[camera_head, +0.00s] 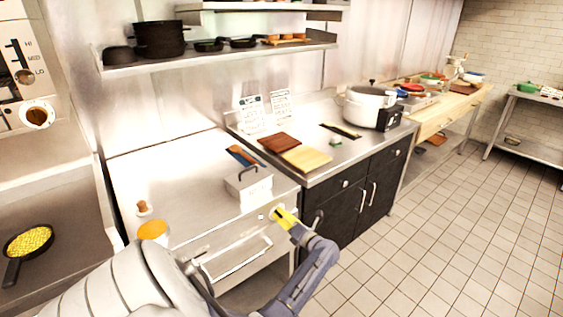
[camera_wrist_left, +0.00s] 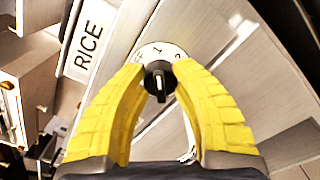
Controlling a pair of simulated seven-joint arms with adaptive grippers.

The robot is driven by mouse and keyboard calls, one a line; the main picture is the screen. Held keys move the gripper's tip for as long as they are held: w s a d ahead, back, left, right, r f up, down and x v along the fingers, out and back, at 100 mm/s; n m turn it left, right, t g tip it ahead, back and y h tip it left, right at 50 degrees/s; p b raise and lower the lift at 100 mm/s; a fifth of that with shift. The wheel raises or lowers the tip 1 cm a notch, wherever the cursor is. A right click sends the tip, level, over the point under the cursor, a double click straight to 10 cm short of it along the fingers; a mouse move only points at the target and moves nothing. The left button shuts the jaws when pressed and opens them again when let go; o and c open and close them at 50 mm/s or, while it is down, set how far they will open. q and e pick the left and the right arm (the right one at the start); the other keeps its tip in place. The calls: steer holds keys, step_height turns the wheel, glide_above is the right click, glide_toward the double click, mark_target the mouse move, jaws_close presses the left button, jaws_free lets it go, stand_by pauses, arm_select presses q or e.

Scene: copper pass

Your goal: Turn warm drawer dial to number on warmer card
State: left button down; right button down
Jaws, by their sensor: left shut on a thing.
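The dial (camera_wrist_left: 158,80) is a dark knob on a pale round plate marked 1, 2 and a partly hidden OFF, in the left wrist view. A pale line shows on the knob, but I cannot tell which mark it points to. My left gripper (camera_wrist_left: 158,68) has its yellow fingers shut on the knob from both sides. In the head view my left gripper (camera_head: 277,213) is at the upper right of the steel drawer front (camera_head: 235,258). A RICE label (camera_wrist_left: 90,40) is left of the dial. Two white cards (camera_head: 251,113) (camera_head: 281,108) stand behind the counter; their text is too small to read.
A steel box with a handle (camera_head: 248,184) sits on the unit above the drawer. Brown and yellow boards (camera_head: 305,158) and a white pot (camera_head: 368,105) are on the counter behind. A pan of yellow food (camera_head: 28,242) is at far left. The tiled floor at right is clear.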

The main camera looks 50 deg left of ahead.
arm_select(q)
steer(key=shift+w+r, duration=0.15)
steer(key=shift+r, duration=0.05)
steer(key=c, duration=1.3)
jaws_free()
steer(key=o, duration=0.4)
steer(key=shift+f, duration=0.15)
steer(key=shift+c, duration=0.2)
steer(key=shift+d, duration=0.3)
steer(key=d, duration=1.1)
steer(key=shift+s+d, duration=0.2)
steer(key=shift+s, duration=0.1)
